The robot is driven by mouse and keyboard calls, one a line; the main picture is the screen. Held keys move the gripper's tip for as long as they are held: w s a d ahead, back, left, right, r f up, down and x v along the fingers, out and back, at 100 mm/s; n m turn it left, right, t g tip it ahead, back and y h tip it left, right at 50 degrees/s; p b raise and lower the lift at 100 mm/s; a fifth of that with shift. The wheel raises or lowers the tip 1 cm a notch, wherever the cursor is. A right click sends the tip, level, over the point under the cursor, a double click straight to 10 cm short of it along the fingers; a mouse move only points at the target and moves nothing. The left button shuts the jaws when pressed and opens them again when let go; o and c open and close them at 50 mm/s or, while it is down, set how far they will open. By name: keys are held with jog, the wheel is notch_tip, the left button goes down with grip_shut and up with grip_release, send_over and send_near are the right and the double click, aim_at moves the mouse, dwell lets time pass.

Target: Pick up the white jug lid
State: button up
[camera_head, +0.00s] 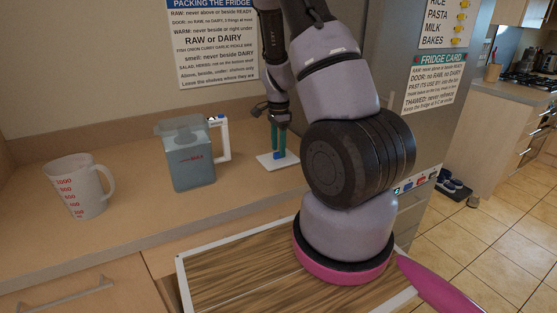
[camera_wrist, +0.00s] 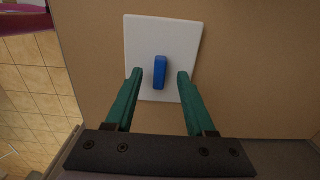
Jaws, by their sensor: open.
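The white jug lid (camera_head: 266,162) is a flat white plate lying on the counter, right of the filter jug. In the wrist view the lid (camera_wrist: 143,34) has an upright blue handle (camera_wrist: 160,72) near its middle. My gripper (camera_head: 278,154) is above the lid, pointing down. In the wrist view my gripper (camera_wrist: 159,74) is open, with one green finger on each side of the blue handle. There are gaps between the handle and both fingers. I cannot tell how far down the fingertips reach.
A clear jug with a white handle (camera_head: 190,155) stands left of the lid. A measuring jug (camera_head: 78,187) stands farther left. An open drawer or board with wood grain (camera_head: 230,271) juts out below the counter's front edge. Bare counter (camera_head: 130,205) lies between the jugs.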

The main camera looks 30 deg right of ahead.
jog(key=shift+f, duration=0.65)
grip_shut()
